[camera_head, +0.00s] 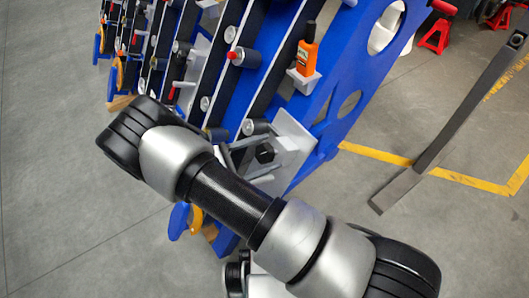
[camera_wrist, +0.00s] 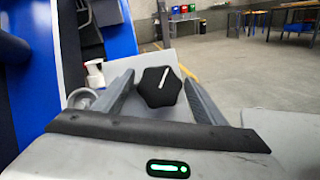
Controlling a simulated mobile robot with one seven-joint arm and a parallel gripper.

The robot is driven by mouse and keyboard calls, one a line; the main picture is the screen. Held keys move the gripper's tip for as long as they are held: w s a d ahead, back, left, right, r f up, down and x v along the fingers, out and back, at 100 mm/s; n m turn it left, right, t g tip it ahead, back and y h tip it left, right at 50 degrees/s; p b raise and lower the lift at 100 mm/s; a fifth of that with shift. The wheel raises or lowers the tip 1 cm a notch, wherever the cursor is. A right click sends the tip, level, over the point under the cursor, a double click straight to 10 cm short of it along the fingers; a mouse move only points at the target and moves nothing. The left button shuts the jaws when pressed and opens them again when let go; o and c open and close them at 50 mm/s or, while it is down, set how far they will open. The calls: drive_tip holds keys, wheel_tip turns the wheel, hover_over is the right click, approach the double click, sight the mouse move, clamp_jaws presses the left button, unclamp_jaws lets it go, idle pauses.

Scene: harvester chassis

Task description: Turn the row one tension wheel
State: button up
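The tension wheel is a black, lobed knob with a white pointer line, seen in the wrist view (camera_wrist: 160,87) in front of a light grey plate (camera_wrist: 150,58). The line leans up and to the right. In the head view the black knob (camera_head: 265,154) shows on the grey plate (camera_head: 293,138) at the low end of the blue chassis (camera_head: 345,75). My gripper (camera_wrist: 159,80) is open, with one grey finger on each side of the knob. Small gaps seem to show between knob and fingers; contact is unclear. My arm hides part of the gripper in the head view.
An orange radio (camera_head: 307,56) sits in a holder above the plate. Several rollers and dark bars run along the chassis to the upper left. A dark post (camera_head: 455,120) stands to the right, with red jack stands (camera_head: 436,36) behind. Open floor lies left.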

idle(0.4)
drive_tip(key=v, duration=1.7)
drive_tip(key=shift+a, duration=0.2)
drive_tip(key=w+d+r+m+g+y, duration=0.2)
drive_tip(key=d+r+m+g+y, duration=0.25)
drive_tip(key=d+r, duration=0.4)
drive_tip(key=w+d+r+m+g+y, duration=0.2)
drive_tip(key=d+r+m+g+y, duration=0.25)
drive_tip(key=d+r, duration=0.45)
drive_tip(key=s+d+r+m+t+y, duration=0.7)
drive_tip(key=s+d+r+m, duration=0.3)
drive_tip(key=s+d+r, duration=0.3)
wheel_tip(320, 180, up, 22)
drive_tip(key=a+p, duration=0.1)
drive_tip(key=p, duration=2.1)
drive_tip(key=shift+s+a, duration=0.2)
drive_tip(key=shift+s, duration=0.2)
